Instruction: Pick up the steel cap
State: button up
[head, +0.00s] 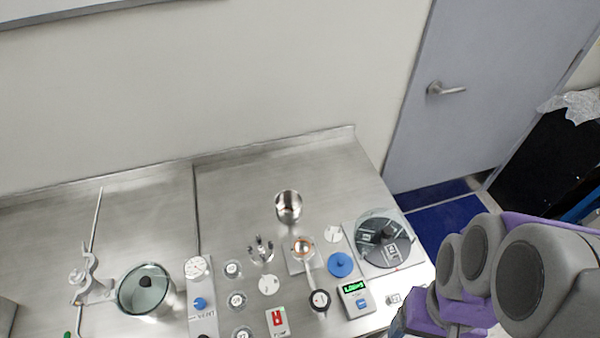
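A shiny steel, cup-shaped piece (288,207) stands on the steel bench towards the back, right of the bench seam; it looks like the steel cap. Nothing touches it from above. My arm's grey and purple links fill the lower right corner, well to the right of the steel piece. My gripper's fingers cannot be made out in this view.
The steel bench (330,170) is clear behind the steel piece. A glass vessel (146,290) stands left.

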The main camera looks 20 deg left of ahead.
aim_at(258, 249)
jog(key=u, duration=1.5)
jog(key=z, duration=0.95)
jog(key=j+z, duration=0.3)
jog(key=k+j+z, duration=0.15)
jog(key=z, duration=0.15)
jog(key=k+j+z, duration=0.15)
jog(key=j+z, duration=0.15)
jog(key=k+j, duration=0.3)
jog(key=j, duration=0.2)
jog(key=k+j+z, duration=0.1)
jog(key=k+j, duration=0.2)
jog(key=j, duration=0.2)
